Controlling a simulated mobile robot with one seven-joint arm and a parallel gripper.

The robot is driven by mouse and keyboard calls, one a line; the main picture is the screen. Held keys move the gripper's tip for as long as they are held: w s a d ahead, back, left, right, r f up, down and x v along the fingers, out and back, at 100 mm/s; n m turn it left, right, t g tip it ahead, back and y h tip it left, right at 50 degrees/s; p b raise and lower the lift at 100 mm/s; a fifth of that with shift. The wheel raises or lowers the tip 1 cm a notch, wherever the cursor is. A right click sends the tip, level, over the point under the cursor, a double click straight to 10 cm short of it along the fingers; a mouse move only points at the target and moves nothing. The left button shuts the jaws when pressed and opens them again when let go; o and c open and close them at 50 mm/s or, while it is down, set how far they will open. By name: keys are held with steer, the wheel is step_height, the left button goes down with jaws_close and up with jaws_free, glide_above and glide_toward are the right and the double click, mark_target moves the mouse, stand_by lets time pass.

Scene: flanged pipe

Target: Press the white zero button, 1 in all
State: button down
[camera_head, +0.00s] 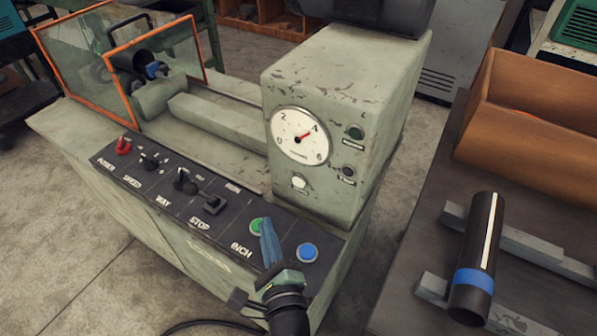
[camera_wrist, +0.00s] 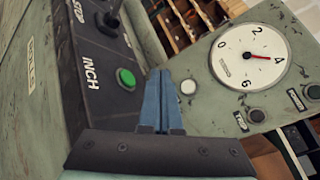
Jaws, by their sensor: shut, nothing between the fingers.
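The white button (camera_head: 299,182) sits on the grey machine housing, just below the round dial. In the wrist view the white button (camera_wrist: 188,87) shows just right of my fingertips, and they appear apart from it. My gripper (camera_head: 266,222) has blue fingers that are shut with nothing between them. It is over the front control panel, beside the green button and below the white button in the picture. In the wrist view my gripper (camera_wrist: 159,72) points toward the housing. The dial (camera_head: 300,136) has a red needle near 4.
The green button (camera_head: 257,226) and blue button (camera_head: 307,252) flank my fingers on the black panel (camera_head: 222,217). Two dark knobs (camera_head: 355,132) (camera_head: 348,171) are right of the dial. A stop switch (camera_head: 213,203) and levers are to the left. A black pipe (camera_head: 477,240) lies on a side bench.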

steer(key=shift+w+d+b, duration=0.4)
steer(key=shift+w+d, duration=0.45)
steer(key=shift+w, duration=0.35)
steer(key=shift+w+d+b, duration=0.35)
steer(key=shift+w+d, duration=0.5)
steer(key=shift+w, duration=0.3)
steer(key=shift+w+d+b, duration=0.4)
steer(key=shift+w+d, duration=0.45)
steer(key=shift+w, duration=0.35)
steer(key=shift+w+d, duration=0.25)
steer(key=shift+w, duration=0.1)
steer(key=shift+w+d, duration=0.25)
steer(key=shift+w, duration=0.1)
stand_by(0.5)
steer(key=shift+s, duration=0.1)
steer(key=shift+s+a, duration=0.45)
steer(key=shift+s, duration=0.15)
steer(key=shift+s+a+p, duration=0.45)
steer(key=shift+s+a, duration=0.3)
steer(key=shift+s, duration=0.3)
steer(key=shift+s+a+p, duration=0.4)
steer(key=shift+s+a, duration=0.35)
steer(key=shift+s, duration=0.25)
